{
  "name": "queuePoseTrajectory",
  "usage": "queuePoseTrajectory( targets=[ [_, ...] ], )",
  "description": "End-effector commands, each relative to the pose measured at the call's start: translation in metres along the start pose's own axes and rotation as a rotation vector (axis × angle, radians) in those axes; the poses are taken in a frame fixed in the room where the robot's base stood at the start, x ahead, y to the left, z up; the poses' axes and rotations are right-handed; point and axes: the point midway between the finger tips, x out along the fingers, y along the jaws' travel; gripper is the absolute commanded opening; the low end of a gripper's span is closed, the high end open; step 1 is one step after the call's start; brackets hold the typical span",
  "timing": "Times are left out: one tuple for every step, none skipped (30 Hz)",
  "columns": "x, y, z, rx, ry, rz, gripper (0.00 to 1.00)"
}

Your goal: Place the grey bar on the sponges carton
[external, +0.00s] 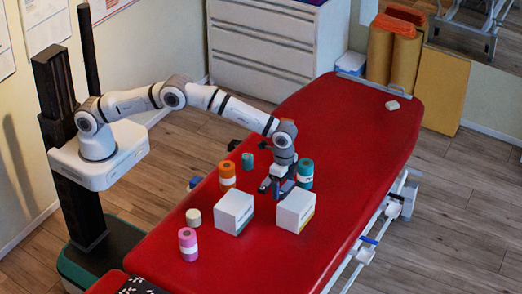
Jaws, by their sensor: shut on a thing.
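My gripper (275,186) points down over the red treatment table, just behind two white cartons. It is shut on a small dark piece, which looks like the grey bar (286,187) but is partly hidden by the fingers. One white carton (234,213) stands to the left and in front of my gripper. The other white carton (296,211) stands to the right and in front, close to the gripper. Their labels are too small to read, so I cannot tell which is the sponges carton. Both carton tops look bare.
An orange roll (227,177) and a teal roll (305,173) stand on either side of my gripper. A small teal roll (247,161), a cream roll (193,217) and a pink roll (188,244) stand to the left.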

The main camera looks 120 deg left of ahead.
Motion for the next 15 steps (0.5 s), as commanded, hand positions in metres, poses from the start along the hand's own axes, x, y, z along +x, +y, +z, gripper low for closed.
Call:
queuePoseTrajectory(
  targets=[
    [0.003, 0.000, 0.000, 0.000, -0.001, 0.000, 0.59],
    [0.005, 0.000, 0.000, 0.000, -0.001, 0.000, 0.59],
    [0.008, 0.000, 0.000, 0.000, -0.001, 0.000, 0.59],
    [0.011, 0.000, 0.000, 0.000, -0.002, 0.000, 0.59],
    [0.014, 0.000, 0.000, 0.000, -0.001, 0.000, 0.59],
    [0.019, 0.000, 0.000, 0.000, -0.002, 0.000, 0.59],
    [0.024, 0.000, 0.000, 0.000, -0.002, 0.001, 0.59],
    [0.029, 0.000, 0.000, 0.000, -0.002, 0.001, 0.59],
    [0.034, 0.000, 0.000, 0.000, -0.002, 0.001, 0.59],
    [0.038, 0.000, 0.000, 0.000, -0.002, 0.001, 0.59],
    [0.040, 0.000, 0.000, 0.000, -0.001, 0.000, 0.59],
    [0.041, 0.000, 0.000, 0.000, 0.000, 0.000, 0.59],
    [0.041, 0.000, 0.000, 0.000, 0.001, 0.000, 0.59],
    [0.041, 0.000, 0.000, 0.000, 0.001, 0.000, 0.59],
    [0.041, 0.000, 0.000, 0.000, 0.001, 0.000, 0.59]
  ],
)
